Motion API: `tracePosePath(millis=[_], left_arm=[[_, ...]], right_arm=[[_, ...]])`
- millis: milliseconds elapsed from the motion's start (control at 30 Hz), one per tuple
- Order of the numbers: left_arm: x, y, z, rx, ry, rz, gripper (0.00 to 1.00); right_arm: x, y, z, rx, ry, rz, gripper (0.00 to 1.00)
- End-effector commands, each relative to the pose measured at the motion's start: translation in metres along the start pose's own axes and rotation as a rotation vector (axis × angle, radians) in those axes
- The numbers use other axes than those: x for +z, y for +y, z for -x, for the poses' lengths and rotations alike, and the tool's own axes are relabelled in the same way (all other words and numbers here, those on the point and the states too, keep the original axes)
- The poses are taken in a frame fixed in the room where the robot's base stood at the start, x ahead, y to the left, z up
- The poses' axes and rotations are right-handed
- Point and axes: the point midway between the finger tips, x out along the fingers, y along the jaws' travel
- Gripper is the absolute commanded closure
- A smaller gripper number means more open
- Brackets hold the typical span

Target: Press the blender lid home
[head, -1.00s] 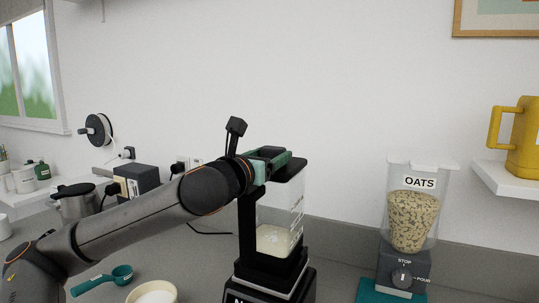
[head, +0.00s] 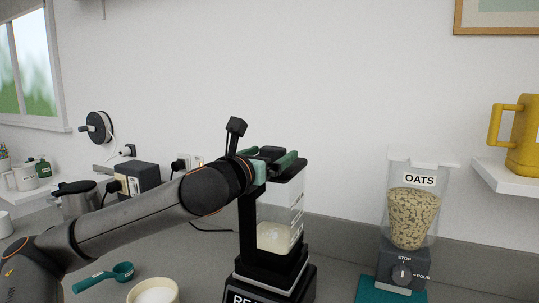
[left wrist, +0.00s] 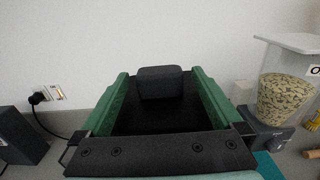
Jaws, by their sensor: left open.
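The blender (head: 282,215) stands upright on the counter, with a clear jar holding pale contents and a black base. Its black lid (head: 292,173) is on top of the jar; whether it is fully seated I cannot tell. My left gripper (head: 275,155) is over the lid with its green fingers spread. In the left wrist view the raised black block of the lid (left wrist: 160,82) shows between the two open fingers, with a gap on each side. The gripper's palm hides the near part of the lid. My right gripper is not in view.
An oats dispenser (head: 412,215) stands to the right on a teal mat (head: 368,291). A yellow pitcher (head: 525,140) sits on a shelf at far right. A bowl (head: 154,292), a green scoop (head: 105,278) and a metal kettle (head: 76,198) are on the left.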

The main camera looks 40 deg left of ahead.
Motion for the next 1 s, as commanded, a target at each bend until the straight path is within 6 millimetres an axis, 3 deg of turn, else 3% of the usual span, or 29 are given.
tracePosePath(millis=[267,1000], left_arm=[[-0.007,-0.001,0.011,-0.001,0.012,-0.003,0.00],[-0.003,0.001,0.112,0.003,-0.004,-0.001,0.00]], right_arm=[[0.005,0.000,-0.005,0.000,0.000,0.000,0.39],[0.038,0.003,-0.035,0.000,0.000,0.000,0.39]])
